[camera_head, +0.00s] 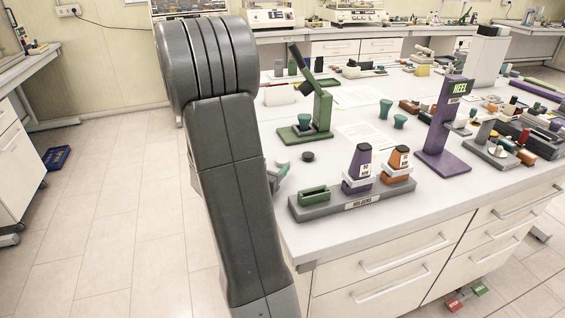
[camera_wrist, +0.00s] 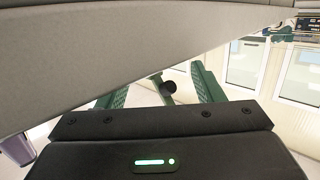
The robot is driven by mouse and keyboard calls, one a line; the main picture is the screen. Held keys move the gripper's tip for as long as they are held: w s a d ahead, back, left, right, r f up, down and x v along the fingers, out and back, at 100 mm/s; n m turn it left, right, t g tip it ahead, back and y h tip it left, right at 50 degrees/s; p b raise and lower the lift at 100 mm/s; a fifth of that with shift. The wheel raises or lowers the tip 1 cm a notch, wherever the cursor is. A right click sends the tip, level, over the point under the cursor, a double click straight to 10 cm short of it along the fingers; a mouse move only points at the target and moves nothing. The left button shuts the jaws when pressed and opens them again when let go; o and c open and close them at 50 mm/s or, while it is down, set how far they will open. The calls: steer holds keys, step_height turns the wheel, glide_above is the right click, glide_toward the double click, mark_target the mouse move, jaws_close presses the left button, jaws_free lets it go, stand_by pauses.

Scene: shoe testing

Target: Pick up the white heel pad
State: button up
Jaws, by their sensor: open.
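I cannot surely pick out the white heel pad in either view. A small dark disc (camera_head: 308,156) and a greyish disc (camera_head: 281,163) lie on the white bench, left of the middle. My gripper (camera_head: 278,178) shows only partly at the bench's left edge, mostly hidden behind my arm. In the wrist view, the green fingers of my gripper (camera_wrist: 165,90) are apart, with nothing held between them. A green part with a dark round end (camera_wrist: 168,87) appears beyond the fingers, and I cannot tell its distance.
A grey holder base (camera_head: 355,204) carries a green tray, a purple heel and an orange heel. A green press (camera_head: 305,132) stands behind it. A purple HEEL stand (camera_head: 443,130) is to the right. Floor at left is mostly clear.

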mark_target(281, 161)
steer(key=x, duration=0.5)
steer(key=shift+d+f, duration=0.1)
steer(key=shift+f, duration=0.25)
steer(key=c, duration=1.1)
step_height(281, 161, up, 10)
steer(key=shift+r+p, duration=0.1)
steer(key=shift+p, duration=1.05)
steer(key=shift+c, duration=0.2)
